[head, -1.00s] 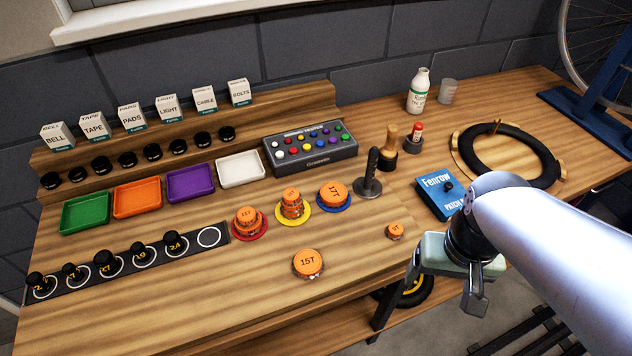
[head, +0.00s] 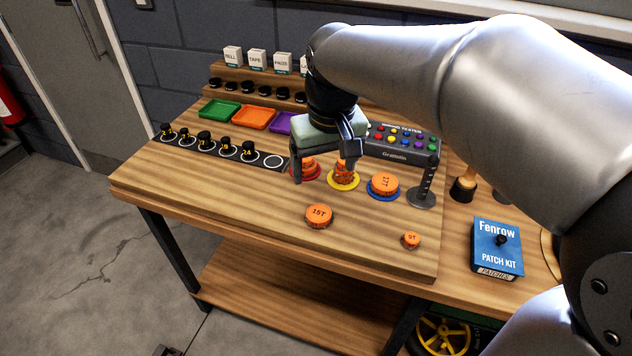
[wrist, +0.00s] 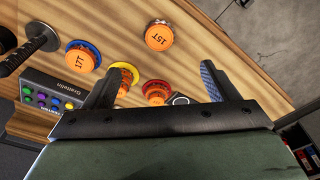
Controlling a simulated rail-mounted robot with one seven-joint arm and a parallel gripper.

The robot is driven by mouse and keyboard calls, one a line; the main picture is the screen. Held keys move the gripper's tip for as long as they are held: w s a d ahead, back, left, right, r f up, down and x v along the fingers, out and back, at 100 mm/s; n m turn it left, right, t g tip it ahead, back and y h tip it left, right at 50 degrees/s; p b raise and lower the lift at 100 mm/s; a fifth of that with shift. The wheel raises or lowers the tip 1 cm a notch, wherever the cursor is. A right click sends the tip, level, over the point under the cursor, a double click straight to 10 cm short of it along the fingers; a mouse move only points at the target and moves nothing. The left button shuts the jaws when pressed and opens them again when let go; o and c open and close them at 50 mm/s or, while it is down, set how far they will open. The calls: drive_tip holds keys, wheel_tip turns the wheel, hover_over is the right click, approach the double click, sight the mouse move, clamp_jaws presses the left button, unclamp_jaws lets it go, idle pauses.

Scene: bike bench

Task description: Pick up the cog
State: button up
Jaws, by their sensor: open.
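Several orange cogs lie on the bench. The 15T cog (head: 319,216) lies alone on bare wood; it also shows in the wrist view (wrist: 158,37). The 17T cog (head: 385,184) sits on a blue disc, and in the wrist view (wrist: 79,61). Orange cogs sit on a yellow disc (head: 344,184) and on a red disc (head: 308,175). A small cog (head: 411,240) lies near the front right. My gripper (head: 322,174) is open and empty, pointing down around the red and yellow discs and partly hiding them. Its height above them is unclear.
A dark strip of black knobs (head: 206,146) runs left. A blue patch kit (head: 496,245) lies right. The front left wood is clear.

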hover_over(319, 213)
drive_tip(key=s, duration=0.1)
drive_tip(key=f, duration=1)
drive_tip(key=shift+s+d, duration=0.2)
drive_tip(key=shift+d, duration=0.05)
drive_tip(key=shift+w+a+f, duration=0.1)
drive_tip(key=shift+w+f, duration=0.1)
drive_tip(key=shift+f, duration=0.65)
drive_tip(key=shift+w+a+f, duration=0.1)
drive_tip(key=shift+w+f, duration=0.15)
drive_tip(key=shift+f, duration=0.6)
drive_tip(key=shift+w+a+f, duration=0.1)
drive_tip(key=shift+w+f, duration=0.1)
drive_tip(key=shift+f, duration=0.65)
drive_tip(key=c, duration=1.1)
